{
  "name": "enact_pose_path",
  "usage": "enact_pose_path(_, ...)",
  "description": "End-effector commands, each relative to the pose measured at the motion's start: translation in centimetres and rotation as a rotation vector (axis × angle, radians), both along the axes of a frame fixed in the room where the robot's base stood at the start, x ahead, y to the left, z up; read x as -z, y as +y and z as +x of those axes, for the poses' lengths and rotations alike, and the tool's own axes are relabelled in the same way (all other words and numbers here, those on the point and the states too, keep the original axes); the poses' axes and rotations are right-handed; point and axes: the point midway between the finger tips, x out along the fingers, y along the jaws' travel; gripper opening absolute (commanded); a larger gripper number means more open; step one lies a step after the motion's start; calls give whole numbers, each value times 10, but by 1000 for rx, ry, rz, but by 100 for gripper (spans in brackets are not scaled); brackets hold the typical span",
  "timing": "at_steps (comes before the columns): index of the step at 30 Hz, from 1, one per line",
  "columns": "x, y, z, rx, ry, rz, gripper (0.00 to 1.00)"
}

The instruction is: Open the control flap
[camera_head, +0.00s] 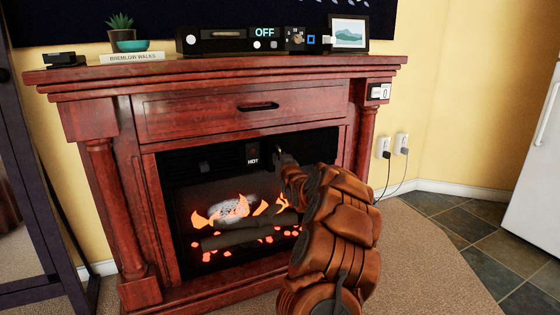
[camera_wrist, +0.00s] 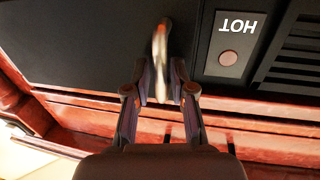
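The control flap (camera_wrist: 80,50) appears to be the plain black panel on the fireplace front, beside the HOT label (camera_head: 252,161). In the head view my arm and gripper cover much of it. A curved metal handle (camera_wrist: 160,45) stands out from the panel in the wrist view, which shows the scene upside down. My gripper (camera_wrist: 161,92) has its two fingers on either side of this handle, close to it. Whether the pads touch the handle is not clear. In the head view my gripper (camera_head: 284,158) reaches the panel just right of the label. The flap looks flush with the front.
A glowing log fire (camera_head: 235,212) lies below the panel. A wooden drawer (camera_head: 190,118) with a black handle is above, under the mantel (camera_head: 150,76). A black OFF device (camera_head: 230,41), a plant (camera_head: 120,30) and a photo frame (camera_head: 348,32) stand on the mantel. Carpet (camera_head: 425,265) is clear at right.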

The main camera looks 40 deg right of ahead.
Motion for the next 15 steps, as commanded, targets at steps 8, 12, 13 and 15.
enact_pose_path(8,1,-2,6,-1,1,1,24)
enact_pose_path(12,1,-2,6,0,0,1,24)
enact_pose_path(13,1,-2,6,0,0,1,24)
enact_pose_path(15,1,-3,6,0,0,1,20)
